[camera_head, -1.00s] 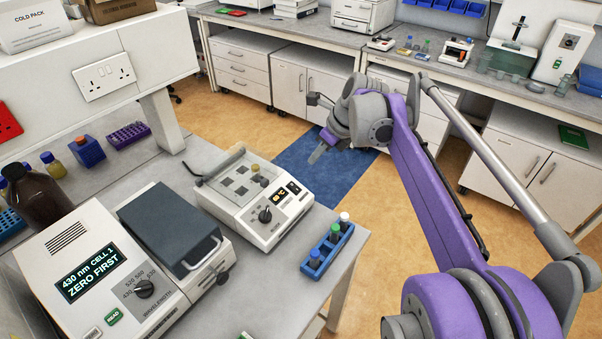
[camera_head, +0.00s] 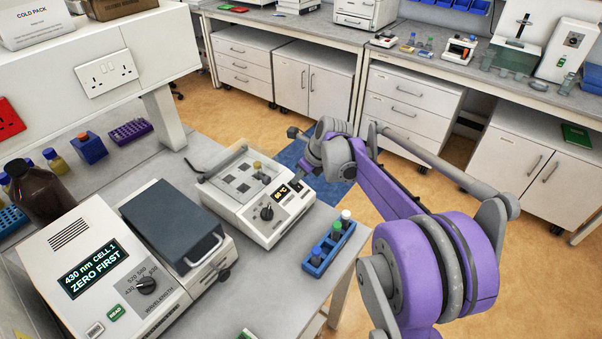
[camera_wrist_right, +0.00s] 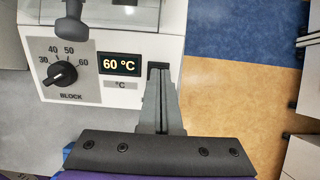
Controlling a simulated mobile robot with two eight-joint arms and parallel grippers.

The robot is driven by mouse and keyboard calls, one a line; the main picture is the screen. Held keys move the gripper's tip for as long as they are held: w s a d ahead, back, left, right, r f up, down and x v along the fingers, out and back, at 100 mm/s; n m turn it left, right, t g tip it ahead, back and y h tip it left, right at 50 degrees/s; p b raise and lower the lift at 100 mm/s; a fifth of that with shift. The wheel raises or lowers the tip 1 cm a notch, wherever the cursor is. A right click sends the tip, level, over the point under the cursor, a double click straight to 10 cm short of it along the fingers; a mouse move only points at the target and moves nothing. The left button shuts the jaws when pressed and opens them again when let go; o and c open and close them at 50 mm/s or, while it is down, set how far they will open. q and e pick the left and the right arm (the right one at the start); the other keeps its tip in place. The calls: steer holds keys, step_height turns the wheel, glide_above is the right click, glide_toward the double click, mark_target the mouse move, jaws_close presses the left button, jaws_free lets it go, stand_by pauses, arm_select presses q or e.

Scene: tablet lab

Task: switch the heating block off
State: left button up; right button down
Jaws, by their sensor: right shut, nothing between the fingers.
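The heating block (camera_head: 236,215) is a white box on the near bench, with a clear-lidded well area and a sloped front. Its lit display (camera_wrist_right: 121,65) reads 60 °C in the right wrist view. Its black knob (camera_wrist_right: 58,75), marked BLOCK, has a scale from 30 to 60. My right gripper (camera_wrist_right: 158,70) is shut and empty, its fingertips just right of the display, over a small dark part of the front that they mostly cover. I cannot tell whether they touch it. In the head view my right gripper (camera_head: 305,170) is at the block's right end. My left gripper is out of view.
A blue rack (camera_head: 316,266) with capped vials stands right of the block, near the bench edge. A spectrophotometer (camera_head: 75,240) with a dark lid stands at the left. A purple rack (camera_head: 130,131) and bottles lie behind. Open floor separates the far bench.

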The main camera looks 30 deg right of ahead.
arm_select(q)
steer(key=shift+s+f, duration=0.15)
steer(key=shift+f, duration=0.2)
arm_select(e)
steer(key=shift+w+f, duration=0.1)
steer(key=shift+f, duration=0.2)
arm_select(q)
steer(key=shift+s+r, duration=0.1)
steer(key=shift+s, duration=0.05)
arm_select(e)
steer(key=shift+a+r, duration=0.1)
steer(key=shift+r, duration=0.05)
arm_select(q)
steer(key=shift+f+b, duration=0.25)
steer(key=shift+b, duration=0.1)
arm_select(e)
steer(key=shift+s+f, duration=0.2)
steer(key=shift+s, duration=0.2)
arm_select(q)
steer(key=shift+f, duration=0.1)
arm_select(e)
steer(key=shift+s+d, duration=0.4)
steer(key=shift+w, duration=0.1)
